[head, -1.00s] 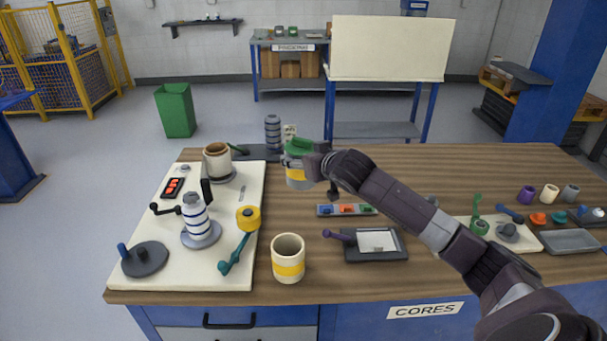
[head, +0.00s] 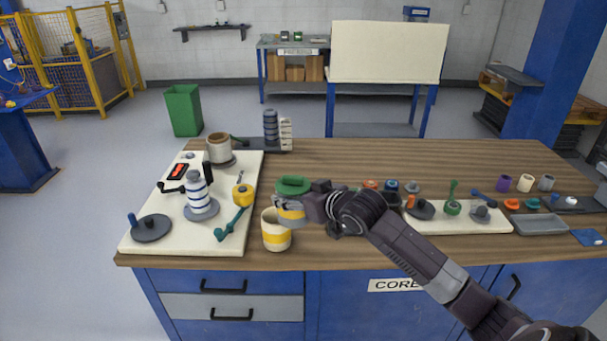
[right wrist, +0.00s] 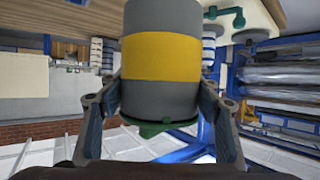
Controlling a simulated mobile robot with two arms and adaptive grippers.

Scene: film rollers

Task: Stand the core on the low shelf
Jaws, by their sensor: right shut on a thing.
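My right gripper (head: 298,207) is shut on a grey cylindrical core with a yellow band (right wrist: 160,57) and a green piece (head: 293,185) at its upper end in the head view. In the head view the core looks upright and overlaps a cream cup with a yellow band (head: 275,236) standing on the bench. I cannot tell whether the core is above, behind or touching that cup. In the right wrist view both fingers straddle the core's sides. Which surface is the low shelf is unclear; a wall shelf (head: 211,27) shows at the back left. My left gripper is not in view.
The wooden bench (head: 400,160) is clear towards its back middle. A white board (head: 135,215) with several parts lies left. Small parts and a grey tray (head: 541,225) fill the right. A green bin (head: 184,110) stands on the floor behind.

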